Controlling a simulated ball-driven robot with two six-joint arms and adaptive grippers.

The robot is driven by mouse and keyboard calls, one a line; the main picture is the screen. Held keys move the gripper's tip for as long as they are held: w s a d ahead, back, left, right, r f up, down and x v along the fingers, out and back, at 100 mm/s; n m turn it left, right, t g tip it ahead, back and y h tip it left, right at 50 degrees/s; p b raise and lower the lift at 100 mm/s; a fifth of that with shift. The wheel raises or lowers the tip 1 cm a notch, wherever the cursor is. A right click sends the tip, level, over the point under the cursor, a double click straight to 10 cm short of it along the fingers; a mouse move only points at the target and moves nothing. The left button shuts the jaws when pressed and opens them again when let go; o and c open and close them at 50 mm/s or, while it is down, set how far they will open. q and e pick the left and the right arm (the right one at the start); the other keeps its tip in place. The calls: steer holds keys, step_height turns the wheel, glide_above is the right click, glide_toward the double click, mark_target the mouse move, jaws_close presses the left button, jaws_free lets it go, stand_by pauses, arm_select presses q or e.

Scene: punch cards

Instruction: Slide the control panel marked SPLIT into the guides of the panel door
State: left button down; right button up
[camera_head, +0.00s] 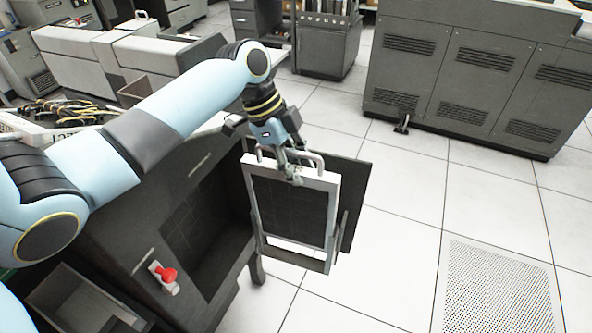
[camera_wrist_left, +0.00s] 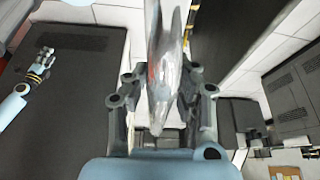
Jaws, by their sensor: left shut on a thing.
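The control panel (camera_head: 290,207) has a pale frame, a dark face and handles on its top edge. No SPLIT marking is readable. My left gripper (camera_head: 292,172) is shut on its top edge near the handles; in the left wrist view the fingers close on a blurred grey piece (camera_wrist_left: 163,85). The panel stands upright in front of the dark panel door (camera_head: 354,190). Its lower part appears between the door's grey guides (camera_head: 338,236), above the bottom rail (camera_head: 298,260); the exact seating is unclear. My right gripper (camera_wrist_left: 42,63) shows small in the left wrist view, its finger opening unclear.
The door hangs open from a dark cabinet (camera_head: 172,215) with a red knob (camera_head: 167,274). A partly hidden white lettered piece (camera_head: 30,128) and tangled cables (camera_head: 65,110) lie on the left. Grey cabinets (camera_head: 465,75) stand behind. The tiled floor on the right is clear.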

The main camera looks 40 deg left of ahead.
mark_target(285, 192)
arm_select(q)
steer(key=shift+s+f+b, duration=0.3)
steer(key=shift+f+b, duration=0.05)
steer(key=shift+f, duration=0.5)
steer(key=shift+s+f+b, duration=0.3)
steer(key=shift+f+b, duration=0.1)
steer(key=shift+f, duration=0.4)
steer(key=shift+s+f+b, duration=0.3)
steer(key=shift+f+b, duration=0.05)
steer(key=shift+f, duration=0.5)
steer(key=shift+s+a+f+b, duration=0.15)
steer(key=shift+f+b, duration=0.1)
steer(key=shift+f, duration=0.15)
steer(key=shift+s+a+f+b, duration=0.15)
steer(key=shift+f+b, duration=0.1)
steer(key=shift+f, duration=0.15)
steer(key=shift+w, duration=0.1)
arm_select(e)
steer(key=f, duration=0.1)
steer(key=s+f, duration=0.1)
steer(key=f, duration=0.2)
steer(key=shift+s+d+f, duration=0.15)
steer(key=shift+d+f, duration=0.05)
steer(key=shift+d, duration=0.1)
arm_select(q)
steer(key=shift+w+a+r, duration=0.1)
steer(key=shift+a+r, duration=0.1)
arm_select(e)
steer(key=shift+d+r, duration=0.1)
steer(key=shift+r, duration=0.05)
